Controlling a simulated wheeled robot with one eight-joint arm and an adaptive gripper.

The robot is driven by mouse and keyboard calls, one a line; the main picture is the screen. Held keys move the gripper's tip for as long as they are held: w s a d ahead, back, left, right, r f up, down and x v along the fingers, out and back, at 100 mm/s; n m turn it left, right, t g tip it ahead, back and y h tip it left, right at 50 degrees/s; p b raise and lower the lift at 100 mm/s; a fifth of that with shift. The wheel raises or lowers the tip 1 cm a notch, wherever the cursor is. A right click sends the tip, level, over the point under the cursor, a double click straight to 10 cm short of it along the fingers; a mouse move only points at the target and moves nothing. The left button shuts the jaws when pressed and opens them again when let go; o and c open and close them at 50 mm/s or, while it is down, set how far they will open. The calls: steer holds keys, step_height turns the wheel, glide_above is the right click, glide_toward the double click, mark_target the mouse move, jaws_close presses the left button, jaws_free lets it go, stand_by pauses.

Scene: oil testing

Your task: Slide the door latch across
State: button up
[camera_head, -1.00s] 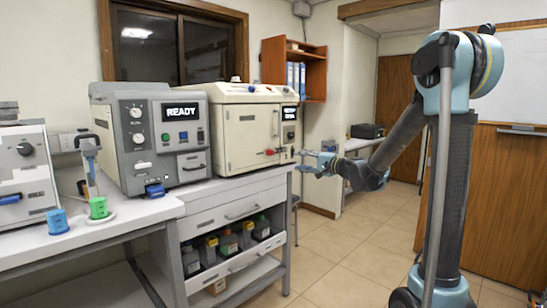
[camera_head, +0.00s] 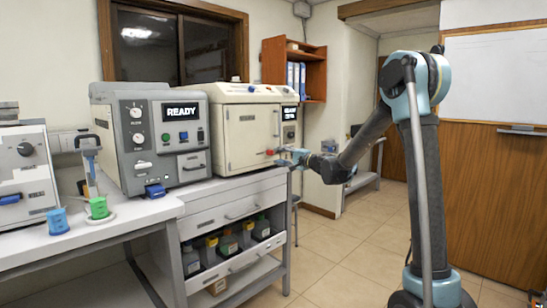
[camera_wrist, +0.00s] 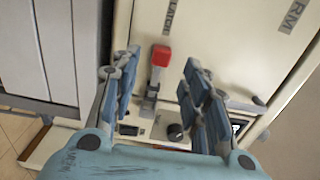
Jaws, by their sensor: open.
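The cream cabinet door (camera_head: 246,136) is closed in the head view. Its latch has a red knob (camera_head: 270,152) low at the door's right side. In the wrist view the red knob (camera_wrist: 161,54) tops a metal latch bar (camera_wrist: 150,100). My gripper (camera_head: 284,156) is right beside the latch. In the wrist view my gripper (camera_wrist: 161,66) is open, with one blue finger on each side of the knob and visible gaps between. I cannot tell how deep the fingers reach around it.
A grey machine reading READY (camera_head: 150,140) stands left of the cream cabinet. A black dial (camera_wrist: 176,132) and small switches are close to the latch in the wrist view. Blue (camera_head: 57,222) and green (camera_head: 98,208) cups stand on the left bench. The floor at right is clear.

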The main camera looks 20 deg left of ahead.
mark_target(272, 153)
steer(key=shift+x, duration=2.85)
steer(key=shift+w, duration=0.1)
jaws_close()
